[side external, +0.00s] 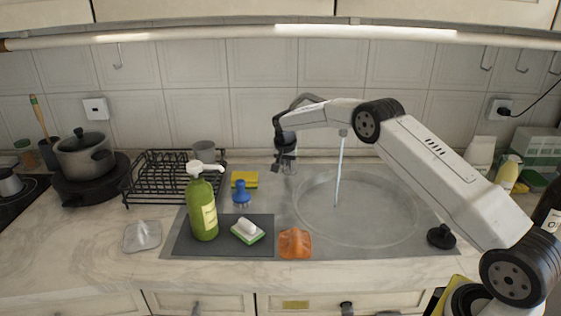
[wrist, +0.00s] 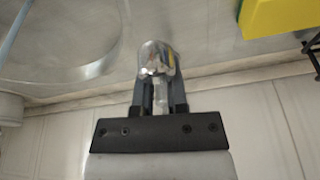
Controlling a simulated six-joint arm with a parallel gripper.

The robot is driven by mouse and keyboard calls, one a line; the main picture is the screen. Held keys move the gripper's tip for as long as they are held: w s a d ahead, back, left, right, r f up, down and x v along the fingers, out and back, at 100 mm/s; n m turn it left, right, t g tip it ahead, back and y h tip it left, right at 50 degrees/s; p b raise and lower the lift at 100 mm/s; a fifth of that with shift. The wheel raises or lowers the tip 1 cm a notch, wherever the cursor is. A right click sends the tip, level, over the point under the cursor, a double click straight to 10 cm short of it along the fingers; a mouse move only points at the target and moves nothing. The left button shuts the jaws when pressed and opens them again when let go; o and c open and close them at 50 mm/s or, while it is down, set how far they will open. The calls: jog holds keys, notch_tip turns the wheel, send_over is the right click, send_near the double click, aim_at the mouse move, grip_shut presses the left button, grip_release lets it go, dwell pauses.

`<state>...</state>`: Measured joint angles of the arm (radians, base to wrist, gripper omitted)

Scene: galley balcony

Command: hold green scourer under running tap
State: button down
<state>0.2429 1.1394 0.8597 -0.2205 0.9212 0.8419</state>
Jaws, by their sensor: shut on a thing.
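My gripper (side external: 284,163) is at the back edge of the sink, left of the basin. In the wrist view my gripper (wrist: 158,92) is shut on a rounded chrome piece (wrist: 157,58), which looks like the tap's handle. A thin pale water stream (side external: 340,170) falls into the round steel sink basin (side external: 385,215); the tap spout is mostly hidden behind my arm. A sponge with a green scouring layer (side external: 248,237) lies on the dark mat (side external: 260,222), a white piece on top of it, well in front of my gripper and away from the water.
A green pump bottle (side external: 203,208), a blue brush (side external: 241,193) and a yellow sponge (side external: 245,179) stand left of the basin. An orange cloth (side external: 295,243) lies at the front edge. A black dish rack (side external: 165,177) is further left. A black stopper (side external: 441,236) sits at right.

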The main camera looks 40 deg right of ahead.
jog(key=shift+r, duration=0.1)
jog(key=shift+a, duration=0.1)
jog(key=c, duration=0.7)
grip_release()
jog(key=shift+o, duration=0.2)
jog(key=shift+r, duration=0.1)
jog(key=shift+r, duration=0.15)
jog(key=shift+v, duration=3.65)
